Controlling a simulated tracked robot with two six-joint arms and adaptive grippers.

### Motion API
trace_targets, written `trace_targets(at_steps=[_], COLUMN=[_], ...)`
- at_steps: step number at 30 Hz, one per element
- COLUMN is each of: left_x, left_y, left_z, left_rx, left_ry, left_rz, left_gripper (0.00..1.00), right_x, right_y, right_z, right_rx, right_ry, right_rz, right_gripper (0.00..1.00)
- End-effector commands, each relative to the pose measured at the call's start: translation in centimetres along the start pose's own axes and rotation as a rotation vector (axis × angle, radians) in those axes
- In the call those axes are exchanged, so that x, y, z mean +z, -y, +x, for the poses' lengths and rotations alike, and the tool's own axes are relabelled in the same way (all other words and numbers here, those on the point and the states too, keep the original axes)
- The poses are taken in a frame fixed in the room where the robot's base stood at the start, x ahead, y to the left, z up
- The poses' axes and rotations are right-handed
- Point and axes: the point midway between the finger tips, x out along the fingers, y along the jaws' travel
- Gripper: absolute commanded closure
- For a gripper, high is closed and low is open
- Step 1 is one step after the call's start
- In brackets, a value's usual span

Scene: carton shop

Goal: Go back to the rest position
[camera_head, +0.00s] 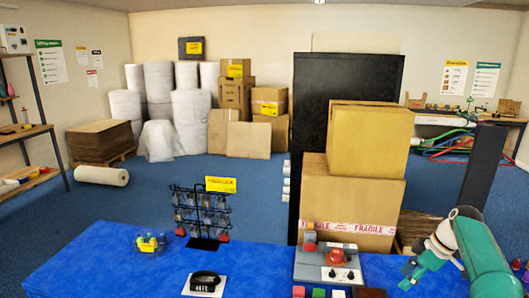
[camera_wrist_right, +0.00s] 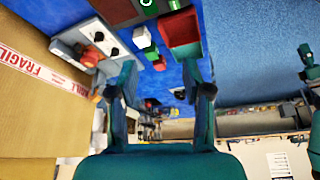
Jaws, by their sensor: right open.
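My right arm, teal, comes in at the lower right of the head view. Its gripper (camera_head: 410,272) is over the right end of the blue-covered table (camera_head: 110,262), right of the grey control box. In the right wrist view the two fingers of the right gripper (camera_wrist_right: 161,95) stand wide apart with nothing between them. My left gripper is not seen in the head view. A teal part at the right edge of the wrist view is too cut off to identify.
A grey box with a red button (camera_head: 310,265) and stacked cartons (camera_head: 365,190) stand left of the right gripper. Small coloured blocks (camera_head: 318,293) lie at the table's front edge. A black wire rack (camera_head: 203,215) and a black-handled item (camera_head: 205,282) are farther left. Blue floor surrounds the table.

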Motion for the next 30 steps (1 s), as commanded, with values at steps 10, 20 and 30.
trace_targets(at_steps=[10, 20, 30], left_x=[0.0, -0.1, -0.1], left_y=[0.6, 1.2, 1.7], left_z=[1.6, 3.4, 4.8], left_rx=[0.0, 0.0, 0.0], left_ry=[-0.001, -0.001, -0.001], left_rz=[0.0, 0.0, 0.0], left_gripper=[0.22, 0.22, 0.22], right_x=[-2.1, -2.6, 1.1], right_y=[5.5, 15.5, 32.7], right_z=[8.7, 22.1, 33.0], right_rx=[-0.218, -0.392, -0.427], right_ry=[0.026, 0.11, 0.262], right_rz=[-0.047, 0.046, 0.349], right_gripper=[0.51, 0.51, 0.51])
